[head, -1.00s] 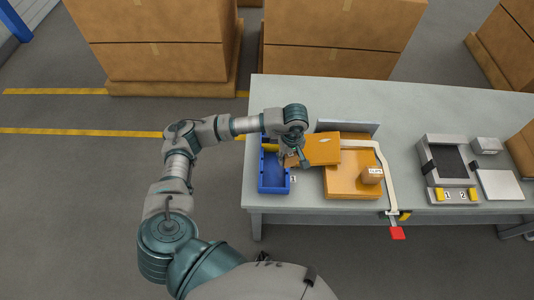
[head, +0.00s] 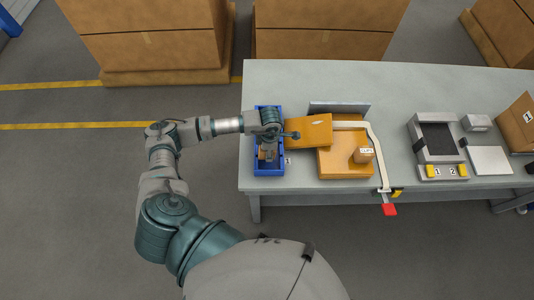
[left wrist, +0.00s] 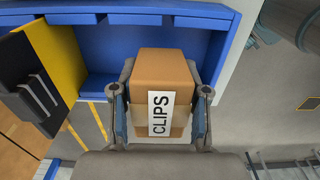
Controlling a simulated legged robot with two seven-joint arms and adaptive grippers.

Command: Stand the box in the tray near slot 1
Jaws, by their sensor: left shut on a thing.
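My left gripper (head: 267,150) is over the blue tray (head: 268,172) at the left end of the table. It is shut on a brown box (left wrist: 165,75) with a white CLIPS label, which shows between the two fingers in the left wrist view. The gripper (left wrist: 160,115) grips the box by its sides. The blue tray (left wrist: 140,35) lies behind the box, with several compartments along the top of that view. I cannot tell whether the box touches the tray floor. A small number tag (head: 288,161) sits by the tray's right side. My right gripper is not in view.
A pale lever with a red end (head: 389,209) runs alongside. A grey fixture (head: 437,148) stands farther right.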

